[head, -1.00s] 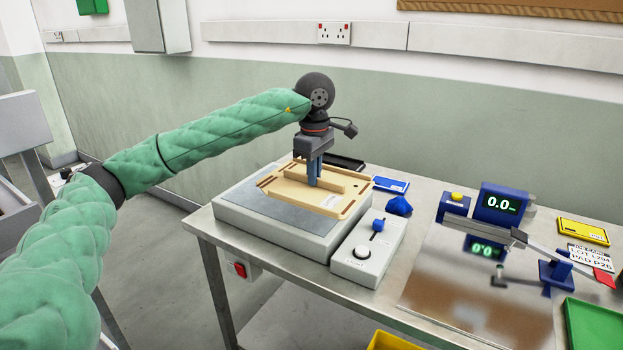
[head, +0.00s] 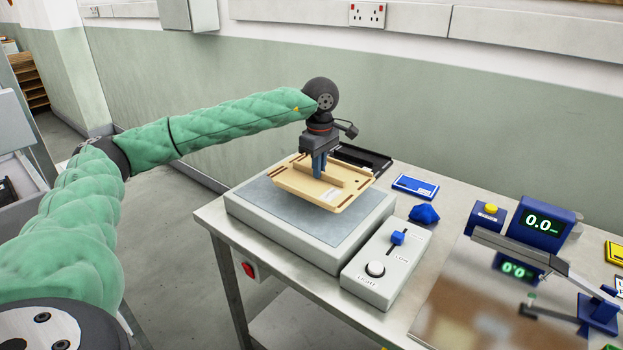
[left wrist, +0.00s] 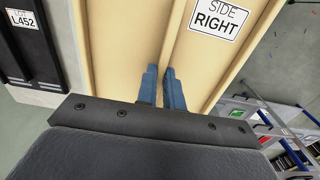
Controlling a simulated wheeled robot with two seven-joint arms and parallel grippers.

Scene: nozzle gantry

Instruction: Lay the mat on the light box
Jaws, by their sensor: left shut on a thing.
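The mat (head: 297,183) is a tan, shallow-rimmed board with a raised rib along its middle and a white label. In the left wrist view the mat (left wrist: 120,45) fills the upper middle, and its label reads "SIDE RIGHT". My left gripper (head: 319,172) points down with its blue fingers shut on the rib; the fingers also show in the left wrist view (left wrist: 163,75). The light box (head: 265,212) is a pale grey box with a darker grey top. The mat is over the back and middle of it. I cannot tell whether they touch. My right gripper is not in view.
A black tray (head: 364,157) lies close behind the light box. The light box's control unit (head: 372,268), a blue faceted piece (head: 424,214) and a blue card (head: 415,186) are to the right. A scale display (head: 543,221) stands farther right.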

